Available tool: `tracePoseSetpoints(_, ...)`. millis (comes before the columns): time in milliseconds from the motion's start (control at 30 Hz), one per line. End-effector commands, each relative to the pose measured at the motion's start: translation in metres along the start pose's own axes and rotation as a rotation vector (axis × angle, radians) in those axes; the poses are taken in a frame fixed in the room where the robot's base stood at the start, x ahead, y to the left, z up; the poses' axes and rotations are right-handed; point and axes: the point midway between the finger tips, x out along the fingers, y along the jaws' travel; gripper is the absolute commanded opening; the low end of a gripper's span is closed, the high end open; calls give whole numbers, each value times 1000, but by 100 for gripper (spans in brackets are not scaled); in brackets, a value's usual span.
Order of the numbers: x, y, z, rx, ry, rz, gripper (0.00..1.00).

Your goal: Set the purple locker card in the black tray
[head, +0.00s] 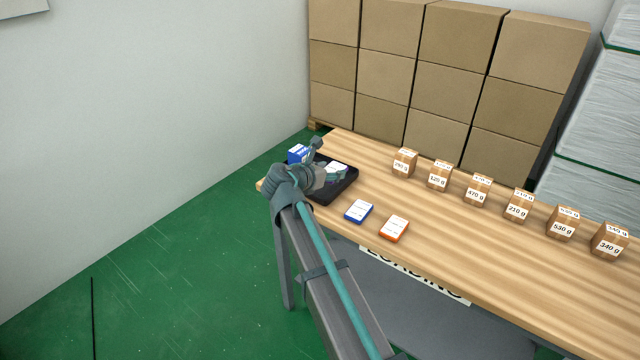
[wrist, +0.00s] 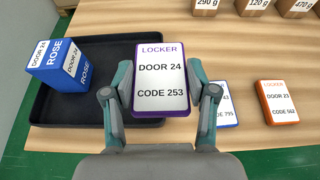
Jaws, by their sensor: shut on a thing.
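The purple locker card (wrist: 161,75), printed "LOCKER DOOR 24 CODE 253", is between the fingers of my gripper (wrist: 161,98) in the wrist view. The fingers are shut on its two sides. In the wrist view the card overlaps the right part of the black tray (wrist: 75,113); I cannot tell its exact height. In the head view my gripper (head: 332,172) is over the black tray (head: 340,188), and my arm hides part of it. A blue box marked "ROSE" and "DOOR 24" (wrist: 60,66) stands in the tray's left part.
A blue card (head: 359,211) and an orange locker card (head: 394,228) lie on the wooden table right of the tray. Several small weight-labelled cartons (head: 477,190) stand in a row along the table. Stacked cardboard boxes (head: 450,80) rise behind it.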

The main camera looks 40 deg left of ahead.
Motion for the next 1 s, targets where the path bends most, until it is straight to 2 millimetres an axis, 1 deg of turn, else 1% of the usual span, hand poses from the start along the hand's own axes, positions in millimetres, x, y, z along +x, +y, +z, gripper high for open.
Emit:
tracePoseSetpoints(33,10,15,-1,-1,1,-1,23)
tracePoseSetpoints(67,15,21,-2,-1,1,-1,23)
tracePoseSetpoints(100,20,23,-11,-2,2,-2,23)
tracePoseSetpoints(300,41,42,-33,-1,0,0,23)
tracePoseSetpoints(567,51,50,-43,1,0,-1,23)
tracePoseSetpoints(667,57,56,-49,0,0,-1,23)
tracePoseSetpoints(833,65,54,-70,-1,0,0,23)
tracePoseSetpoints(900,67,54,-75,0,0,0,23)
tracePoseSetpoints(1000,67,54,-76,1,-1,0,23)
